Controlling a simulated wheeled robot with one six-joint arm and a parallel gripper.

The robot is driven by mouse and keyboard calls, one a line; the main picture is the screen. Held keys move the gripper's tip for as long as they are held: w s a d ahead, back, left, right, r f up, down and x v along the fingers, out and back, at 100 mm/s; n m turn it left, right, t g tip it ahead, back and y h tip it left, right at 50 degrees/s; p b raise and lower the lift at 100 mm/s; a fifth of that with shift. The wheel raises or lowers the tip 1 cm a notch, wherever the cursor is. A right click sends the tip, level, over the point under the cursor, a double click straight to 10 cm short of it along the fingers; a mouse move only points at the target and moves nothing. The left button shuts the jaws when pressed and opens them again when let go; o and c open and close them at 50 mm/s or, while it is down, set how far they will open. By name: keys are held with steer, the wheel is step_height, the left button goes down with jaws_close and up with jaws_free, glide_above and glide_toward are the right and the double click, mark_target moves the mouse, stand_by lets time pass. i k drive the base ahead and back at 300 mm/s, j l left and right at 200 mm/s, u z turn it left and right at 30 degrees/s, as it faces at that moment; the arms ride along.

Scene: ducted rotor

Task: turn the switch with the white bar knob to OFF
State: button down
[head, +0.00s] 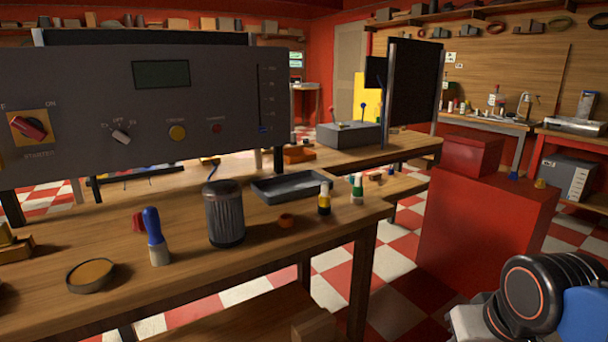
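The switch with the white bar knob (121,137) sits on the grey control panel (90,80) in the head view, between a red rotary knob and a yellow button. Its bar is tilted, running from upper left to lower right. Small labels surround its top; the middle one looks like OFF, the side ones are too small to read surely. Which label the bar points to I cannot tell. My gripper's fingers are not in view; only part of my arm shows at the bottom right, well away from the panel.
On the panel are a red knob (29,128) on a yellow plate, a yellow button (177,133), a small red button (217,128) and a blue slider (263,129). The workbench (300,235) below holds a dark ribbed can (224,215) and a blue-handled brush (154,235). A red cabinet (485,230) stands right.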

mark_target(120, 136)
steer(key=u, duration=1.3)
steer(key=i+j+z, duration=0.1)
steer(key=j, duration=0.25)
steer(key=i+j, duration=0.3)
steer(key=k+j+z, duration=0.15)
steer(key=j, duration=0.25)
